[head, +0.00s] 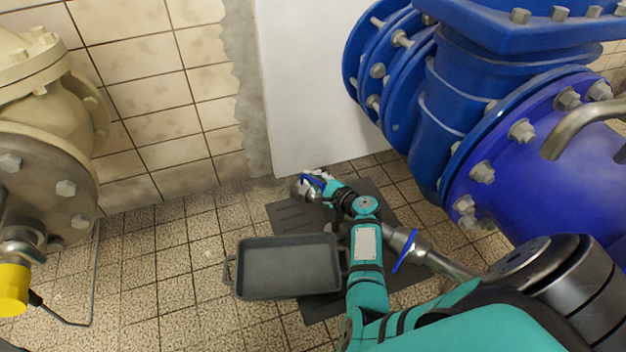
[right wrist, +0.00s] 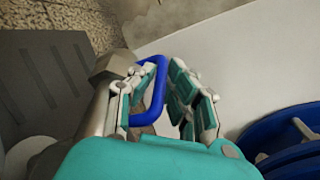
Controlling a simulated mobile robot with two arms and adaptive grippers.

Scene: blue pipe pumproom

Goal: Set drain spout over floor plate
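The metal drain spout has its end (head: 303,188) by the back edge of the dark floor plate (head: 290,217); I cannot tell its height. A blue loop handle (head: 313,180) sits near that end. My right gripper (head: 322,184) is at the handle. In the right wrist view, the blue loop (right wrist: 161,82) lies between the two fingers of my right gripper (right wrist: 160,70), close to both. Whether they clamp it is unclear. The slotted floor plate (right wrist: 42,85) shows left of the metal fitting (right wrist: 115,63). My left gripper is out of view.
A dark tray (head: 285,268) overlaps the plate's left side. Large blue flanged pipes (head: 430,110) stand at right.

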